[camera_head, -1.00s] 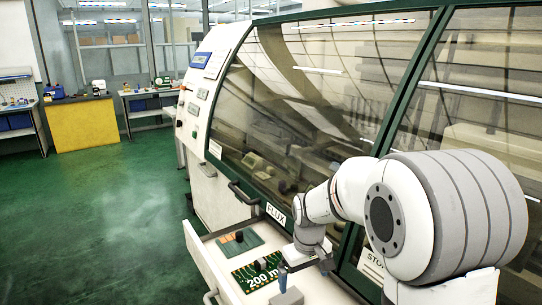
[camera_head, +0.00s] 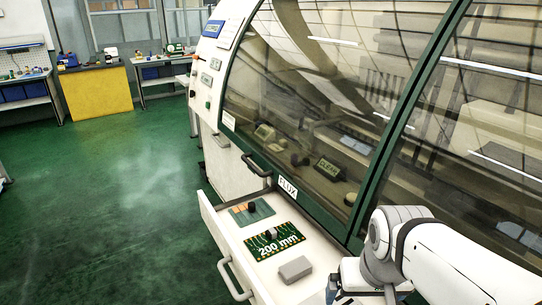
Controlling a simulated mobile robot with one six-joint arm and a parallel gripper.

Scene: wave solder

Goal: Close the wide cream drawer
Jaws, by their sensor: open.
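The wide cream drawer (camera_head: 240,258) stands pulled out from the lower front of the machine, below the FLUX label. Its front, on the left in the picture, bears a grey bar handle (camera_head: 232,281). Inside lie a teal board with a black knob (camera_head: 252,212), a green board marked 200 mm (camera_head: 275,242) and a grey block (camera_head: 295,269). My gripper (camera_head: 358,297) is at the bottom edge, right of the grey block, and partly cut off by the frame. It is open and seems empty. I see no contact with the drawer handle.
The machine's glazed hood (camera_head: 320,110) slopes over the drawer, with a dark handle (camera_head: 256,166) near its lower edge. Green floor (camera_head: 110,210) is clear on the left. A yellow cabinet (camera_head: 95,93) and workbenches stand at the back.

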